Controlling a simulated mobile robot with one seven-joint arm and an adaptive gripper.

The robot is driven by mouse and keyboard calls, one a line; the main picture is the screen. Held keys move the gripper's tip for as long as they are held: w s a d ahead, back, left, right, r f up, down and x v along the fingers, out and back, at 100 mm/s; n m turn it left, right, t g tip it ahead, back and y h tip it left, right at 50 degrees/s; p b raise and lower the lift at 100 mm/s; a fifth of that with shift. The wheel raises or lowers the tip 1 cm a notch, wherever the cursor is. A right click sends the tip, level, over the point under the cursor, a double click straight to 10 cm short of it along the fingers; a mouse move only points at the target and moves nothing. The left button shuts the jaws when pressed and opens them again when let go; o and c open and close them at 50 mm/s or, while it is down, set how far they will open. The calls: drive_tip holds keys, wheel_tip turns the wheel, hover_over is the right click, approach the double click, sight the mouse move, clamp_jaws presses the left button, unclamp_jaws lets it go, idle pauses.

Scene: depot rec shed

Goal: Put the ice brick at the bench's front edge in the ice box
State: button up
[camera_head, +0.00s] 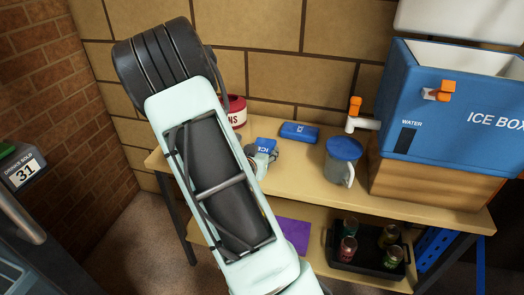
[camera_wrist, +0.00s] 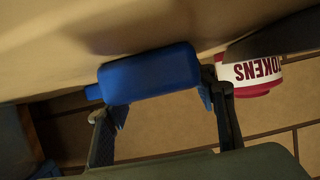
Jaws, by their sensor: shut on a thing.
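A blue ice brick (camera_head: 266,145) is between the fingers of my gripper (camera_head: 262,156), over the left part of the bench (camera_head: 310,168). The wrist view shows the brick (camera_wrist: 150,72) between the two fingers of my gripper (camera_wrist: 163,112), which is shut on it. I cannot tell whether the brick touches the bench top. A second blue ice brick (camera_head: 299,131) lies farther back on the bench. The blue ice box (camera_head: 450,115) stands at the right on a wooden block, its white inside showing open at the top.
An orange-handled tap (camera_head: 355,110) sticks out from the box. A red and white tokens tin (camera_head: 237,112) is behind my arm. A dark tray (camera_head: 365,262) with several cans is on the lower shelf.

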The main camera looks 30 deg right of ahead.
drive_tip(key=o, duration=1.4)
drive_tip(key=shift+o, duration=0.2)
drive_tip(key=shift+r, duration=0.1)
